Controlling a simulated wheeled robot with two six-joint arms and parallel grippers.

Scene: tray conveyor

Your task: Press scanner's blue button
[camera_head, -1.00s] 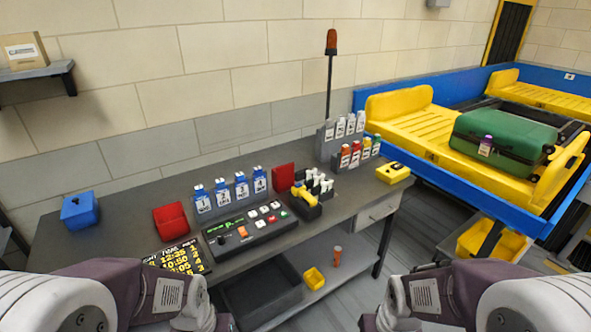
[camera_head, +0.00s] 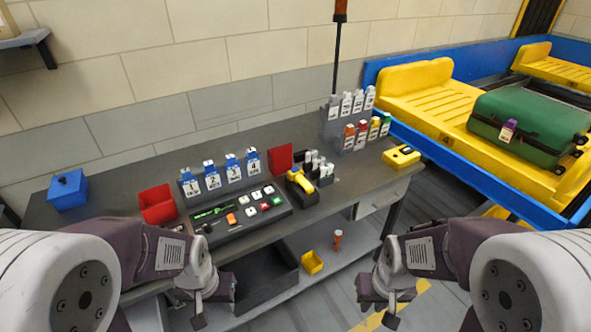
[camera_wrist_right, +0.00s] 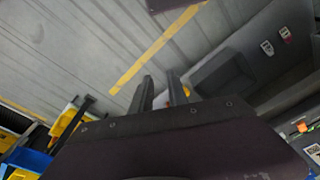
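A yellow handheld scanner (camera_head: 300,181) with dark parts rests in a black holder on the grey bench, right of the control panel.
The control panel (camera_head: 238,212) has several buttons. A green suitcase (camera_head: 530,115) lies on the conveyor (camera_head: 425,100) at right.

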